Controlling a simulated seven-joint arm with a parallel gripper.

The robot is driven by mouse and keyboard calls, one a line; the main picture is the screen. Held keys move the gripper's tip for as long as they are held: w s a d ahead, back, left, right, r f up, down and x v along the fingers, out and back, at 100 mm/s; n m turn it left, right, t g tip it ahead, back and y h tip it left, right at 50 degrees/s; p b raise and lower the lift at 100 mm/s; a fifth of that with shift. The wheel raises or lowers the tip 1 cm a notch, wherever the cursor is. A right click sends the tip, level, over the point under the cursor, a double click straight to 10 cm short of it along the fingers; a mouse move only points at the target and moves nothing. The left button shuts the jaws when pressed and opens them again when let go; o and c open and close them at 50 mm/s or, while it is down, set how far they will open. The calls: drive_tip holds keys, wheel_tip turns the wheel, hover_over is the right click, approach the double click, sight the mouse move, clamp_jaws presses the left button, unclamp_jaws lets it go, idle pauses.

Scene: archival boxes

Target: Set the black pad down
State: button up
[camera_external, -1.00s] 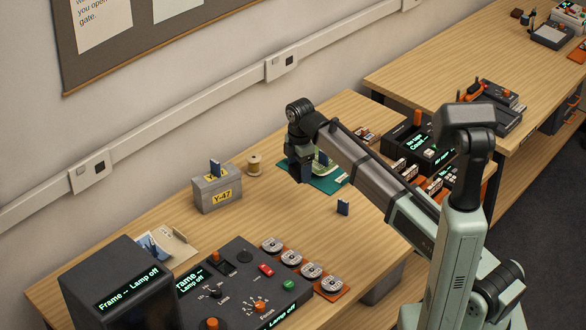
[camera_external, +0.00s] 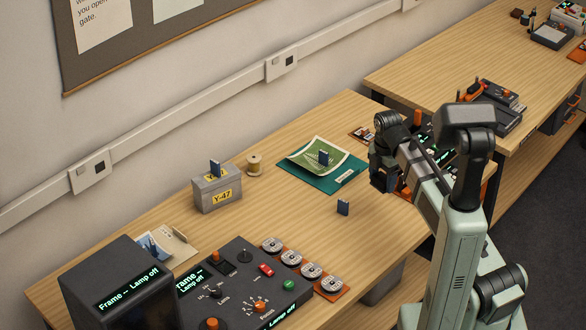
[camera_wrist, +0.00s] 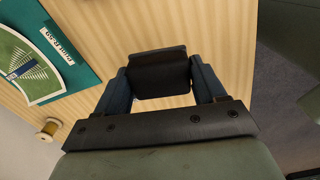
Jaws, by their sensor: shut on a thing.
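The black pad (camera_wrist: 160,72) is a dark, block-like piece between the two blue fingers of my gripper (camera_wrist: 161,80) in the wrist view. My gripper is shut on it. In the external view my gripper (camera_external: 383,182) points down over the right part of the near table (camera_external: 300,225), right of the teal mat. The pad cannot be made out clearly there. I cannot tell whether it touches the wood or hangs above it.
The teal mat (camera_external: 339,184) bears a curled green sheet (camera_external: 310,159) with a small blue piece (camera_external: 325,158). A grey box (camera_external: 209,198), a spool (camera_external: 254,165) and control panels (camera_external: 240,258) are left. A dark console stands behind my arm.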

sight(379, 212)
drive_tip(key=shift+f+n, duration=0.1)
drive_tip(key=shift+n, duration=0.9)
drive_tip(key=shift+f, duration=4.9)
drive_tip(key=shift+f, duration=0.1)
drive_tip(key=o, duration=1)
drive_tip(key=shift+r, duration=6.1)
